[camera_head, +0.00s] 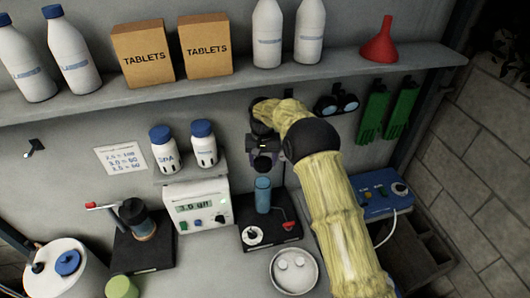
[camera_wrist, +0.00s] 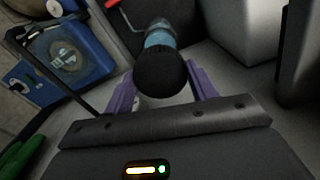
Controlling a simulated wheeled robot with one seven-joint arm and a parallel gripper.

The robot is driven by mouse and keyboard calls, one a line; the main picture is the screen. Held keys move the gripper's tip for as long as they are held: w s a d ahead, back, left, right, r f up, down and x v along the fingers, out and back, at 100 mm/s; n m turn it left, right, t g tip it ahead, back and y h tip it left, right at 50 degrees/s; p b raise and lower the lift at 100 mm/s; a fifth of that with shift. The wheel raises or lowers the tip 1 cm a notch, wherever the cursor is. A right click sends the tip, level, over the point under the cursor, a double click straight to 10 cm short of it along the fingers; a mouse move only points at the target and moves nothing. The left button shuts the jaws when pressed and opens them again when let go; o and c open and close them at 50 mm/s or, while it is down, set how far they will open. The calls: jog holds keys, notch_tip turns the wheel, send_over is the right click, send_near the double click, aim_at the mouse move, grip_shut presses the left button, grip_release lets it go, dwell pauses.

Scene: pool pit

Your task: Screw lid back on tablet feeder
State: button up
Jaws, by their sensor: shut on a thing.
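A clear blue cylinder, apparently the tablet feeder's body (camera_head: 263,197), stands upright on a black base (camera_head: 258,236) at the centre of the bench. It also shows in the wrist view (camera_wrist: 160,39), beyond the lid. My gripper (camera_head: 264,150) is directly above it in the head view. In the wrist view its purple fingers (camera_wrist: 162,88) are shut on a round black lid (camera_wrist: 161,70). The lid (camera_head: 262,163) hangs above the cylinder's top in the head view, with a small gap that looks visible. The cylinder's rim is partly hidden by the lid in the wrist view.
A white device with a display (camera_head: 196,207) stands left of the base, under two small white bottles. A white dish (camera_head: 294,270) lies in front. A blue box with a dial (camera_head: 380,193) is behind my arm. The shelf (camera_head: 240,74) holding bottles and cartons runs above.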

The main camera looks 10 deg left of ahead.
jog(key=shift+w, duration=0.15)
jog(key=shift+s+a+r, duration=0.1)
jog(key=shift+s, duration=0.25)
jog(key=shift+w+f+b, duration=0.15)
jog(key=shift+f+b, duration=0.4)
jog(key=shift+f, duration=0.4)
jog(key=shift+f+b, duration=1.35)
jog(key=shift+f, duration=1)
jog(key=shift+s+f, duration=0.2)
jog(key=shift+f, duration=0.2)
jog(key=shift+c, duration=0.3)
jog(key=shift+w, duration=0.15)
